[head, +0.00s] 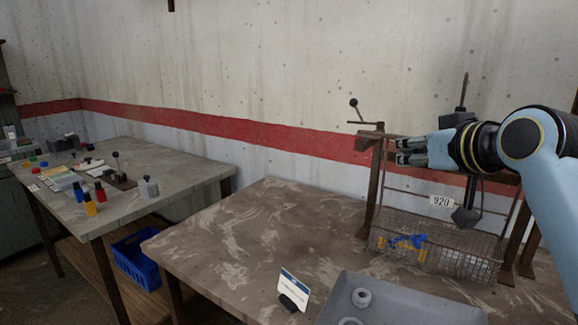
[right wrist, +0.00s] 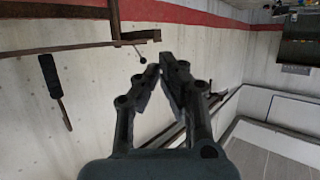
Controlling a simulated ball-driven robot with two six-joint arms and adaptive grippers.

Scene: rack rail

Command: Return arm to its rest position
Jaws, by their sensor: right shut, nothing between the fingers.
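My right arm comes in from the right edge of the head view, in front of the rack. My right gripper (head: 408,152) points left at the height of the rack's top rail. In the right wrist view its two fingers (right wrist: 161,70) come together at the tips, with nothing between them. The brown rack (head: 372,190) stands at the back of the near table; its rail is partly hidden behind my arm. My left gripper is not in view.
A wire basket (head: 440,247) with blue and yellow things sits under the rack, by a "920" label (head: 441,202). A grey tray (head: 420,305) and a small sign (head: 294,285) stand in front. A second table (head: 190,178) with bottles stands left. The near table's left half is clear.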

